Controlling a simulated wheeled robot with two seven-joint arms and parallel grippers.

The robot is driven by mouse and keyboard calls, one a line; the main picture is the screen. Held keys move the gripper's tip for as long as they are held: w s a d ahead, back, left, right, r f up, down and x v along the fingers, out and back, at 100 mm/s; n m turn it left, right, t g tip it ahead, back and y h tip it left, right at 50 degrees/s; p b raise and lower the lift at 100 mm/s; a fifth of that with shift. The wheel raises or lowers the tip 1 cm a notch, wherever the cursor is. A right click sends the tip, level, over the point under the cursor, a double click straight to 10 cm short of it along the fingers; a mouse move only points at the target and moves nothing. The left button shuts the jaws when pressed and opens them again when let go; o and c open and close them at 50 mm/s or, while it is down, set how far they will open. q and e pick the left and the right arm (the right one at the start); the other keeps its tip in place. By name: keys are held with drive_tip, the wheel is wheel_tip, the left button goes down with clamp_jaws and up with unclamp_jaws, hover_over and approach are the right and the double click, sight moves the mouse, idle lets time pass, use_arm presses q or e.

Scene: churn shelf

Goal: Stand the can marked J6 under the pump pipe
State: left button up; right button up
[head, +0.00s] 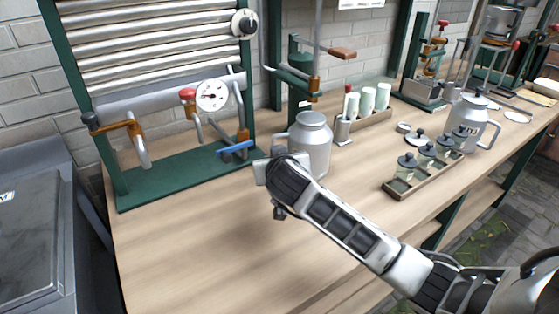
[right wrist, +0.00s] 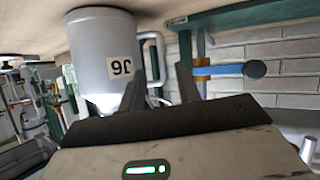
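The grey metal can (head: 311,140) stands upright on the bench in the head view. The right wrist view shows it upside down, and the can (right wrist: 98,40) carries a label reading J6. Its side handle (right wrist: 159,52) appears between the two dark fingers of my right gripper (right wrist: 162,85), which is open. In the head view my right gripper (head: 262,172) is low at the can's left side, partly hidden by my wrist. The green pump (head: 303,62), with a wooden-handled lever and a grey pipe (head: 284,74), stands behind the can. My left gripper is out of view.
A green-framed cooler with a gauge (head: 212,95) and blue-handled tap (head: 235,147) stands left. Another labelled can (head: 470,122) stands right, behind a wooden tray of small jars (head: 396,187). A rack of white cylinders (head: 368,101) is behind. The front left bench top (head: 190,240) is clear.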

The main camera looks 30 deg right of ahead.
drive_tip(key=v, duration=0.5)
drive_tip(key=shift+s+a+r, duration=0.1)
drive_tip(key=shift+s, duration=0.1)
drive_tip(key=shift+s, duration=0.1)
